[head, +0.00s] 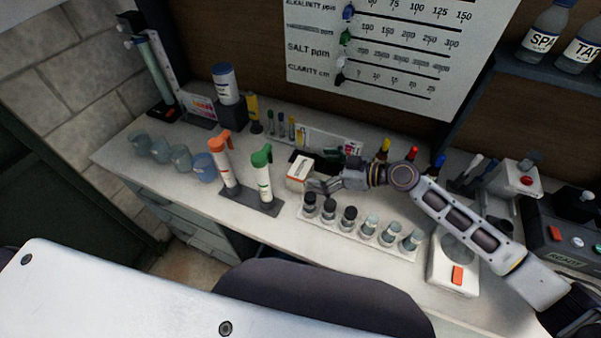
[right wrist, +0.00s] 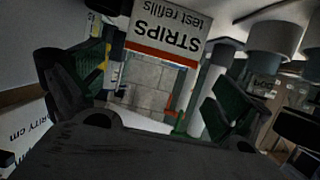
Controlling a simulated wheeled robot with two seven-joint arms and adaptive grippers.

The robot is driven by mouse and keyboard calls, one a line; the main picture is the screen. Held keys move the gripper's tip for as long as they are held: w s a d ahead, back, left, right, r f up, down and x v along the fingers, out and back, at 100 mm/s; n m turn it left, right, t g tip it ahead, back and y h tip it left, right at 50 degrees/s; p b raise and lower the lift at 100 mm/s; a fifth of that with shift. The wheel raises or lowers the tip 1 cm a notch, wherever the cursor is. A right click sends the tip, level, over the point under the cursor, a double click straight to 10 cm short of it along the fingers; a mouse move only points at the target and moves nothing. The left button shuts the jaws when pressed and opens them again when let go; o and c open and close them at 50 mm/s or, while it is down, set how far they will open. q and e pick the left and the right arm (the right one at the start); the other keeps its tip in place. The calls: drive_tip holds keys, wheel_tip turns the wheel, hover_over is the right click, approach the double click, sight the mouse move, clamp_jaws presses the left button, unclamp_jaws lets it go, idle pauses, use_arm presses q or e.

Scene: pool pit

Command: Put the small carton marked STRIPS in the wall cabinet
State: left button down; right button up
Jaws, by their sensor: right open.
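The small carton marked STRIPS (head: 299,172) is white with an orange-red stripe and stands on the counter, right of the two pump bottles. In the right wrist view the carton (right wrist: 168,30) shows its upside-down label "STRIPS test refills" just ahead, between the lines of the two fingers. My right gripper (head: 322,186) is open and empty, low over the counter at the carton's right side. Its spread fingers (right wrist: 150,95) show in the right wrist view; I cannot tell whether they touch the carton. No wall cabinet is clearly recognisable. My left gripper is out of view.
A rack of small jars (head: 360,230) lies just in front of my right gripper. Pump bottles with orange and green heads (head: 262,177) stand left of the carton. Blue cups (head: 180,158) stand farther left. A wall shelf (head: 545,68) at upper right holds bottles.

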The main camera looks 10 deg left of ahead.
sight(299, 167)
drive_tip(key=shift+x, duration=0.85)
drive_tip(key=shift+p+x, duration=0.95)
drive_tip(key=shift+x, duration=1.7)
drive_tip(key=shift+d+f, duration=0.1)
drive_tip(key=shift+f, duration=0.05)
drive_tip(key=shift+c, duration=0.3)
drive_tip(key=c, duration=0.9)
drive_tip(key=shift+c, duration=0.2)
